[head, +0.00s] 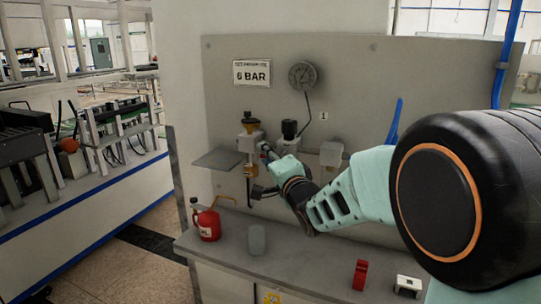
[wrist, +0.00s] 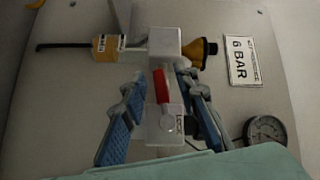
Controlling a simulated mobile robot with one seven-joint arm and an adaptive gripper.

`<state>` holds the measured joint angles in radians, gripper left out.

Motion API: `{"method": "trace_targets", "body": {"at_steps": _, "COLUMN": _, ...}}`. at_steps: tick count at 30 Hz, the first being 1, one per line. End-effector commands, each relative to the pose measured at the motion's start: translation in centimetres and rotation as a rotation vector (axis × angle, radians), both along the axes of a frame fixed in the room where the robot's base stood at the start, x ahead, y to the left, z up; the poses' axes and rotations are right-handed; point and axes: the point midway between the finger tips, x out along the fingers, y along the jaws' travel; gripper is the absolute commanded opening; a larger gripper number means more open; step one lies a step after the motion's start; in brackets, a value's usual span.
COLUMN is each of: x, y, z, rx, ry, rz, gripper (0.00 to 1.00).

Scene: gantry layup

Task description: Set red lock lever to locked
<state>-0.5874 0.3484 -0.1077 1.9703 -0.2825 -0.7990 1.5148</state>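The red lock lever (wrist: 162,86) shows in the wrist view, mounted on a pale grey valve block (wrist: 165,43). A plate below it carries a LOCK label (wrist: 179,122). My gripper (wrist: 159,75) is open, with one blue-padded finger on each side of the lever. Gaps show between the lever and both fingers, so I see no grip on it. In the head view my gripper (head: 265,160) reaches the valve assembly on the upright panel. The lever itself is hidden or too small to tell there.
A grey panel (head: 350,80) carries a gauge (head: 302,75), a 6 BAR sign (head: 252,73) and a small shelf (head: 217,158). The bench (head: 300,262) below holds a red can (head: 208,224), a grey cup (head: 257,239), a red block (head: 360,274) and a white piece (head: 408,286).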

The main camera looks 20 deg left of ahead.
Motion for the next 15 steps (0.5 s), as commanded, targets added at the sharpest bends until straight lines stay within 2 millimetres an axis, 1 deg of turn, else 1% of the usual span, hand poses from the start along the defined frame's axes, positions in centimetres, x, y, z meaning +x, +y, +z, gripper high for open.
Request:
{"method": "trace_targets", "body": {"at_steps": 7, "x": 0.05, "y": 0.03, "z": 0.02, "rx": 0.0, "ry": 0.0, "rz": 0.0, "gripper": 0.28}}
{"method": "trace_targets", "body": {"at_steps": 12, "x": 0.04, "y": 0.03, "z": 0.03, "rx": 0.001, "ry": -0.001, "rz": 0.0, "gripper": 0.09}}
{"method": "trace_targets", "body": {"at_steps": 15, "x": 0.04, "y": 0.03, "z": 0.04, "rx": 0.001, "ry": -0.001, "rz": 0.0, "gripper": 0.0}}
